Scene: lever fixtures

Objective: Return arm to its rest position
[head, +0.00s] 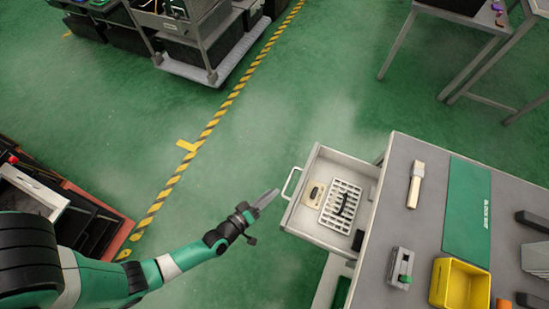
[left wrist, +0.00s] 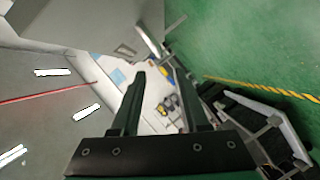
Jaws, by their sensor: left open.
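My left arm, green and black, comes in from the lower left in the head view. Its gripper (head: 266,199) is in the air over the green floor, just left of the handle (head: 291,183) of an open drawer (head: 308,227). The fingers do not hold the handle. In the left wrist view the two dark fingers (left wrist: 162,95) stand apart with nothing gripped between them. My right gripper is in neither view.
The drawer holds a white grid tray (head: 340,205) and a tan piece (head: 314,194). The grey workbench (head: 432,170) carries a lever fixture (head: 401,268), a yellow bin (head: 459,285) and a green mat (head: 468,210). A cart (head: 205,40) stands at the back. The floor between is clear.

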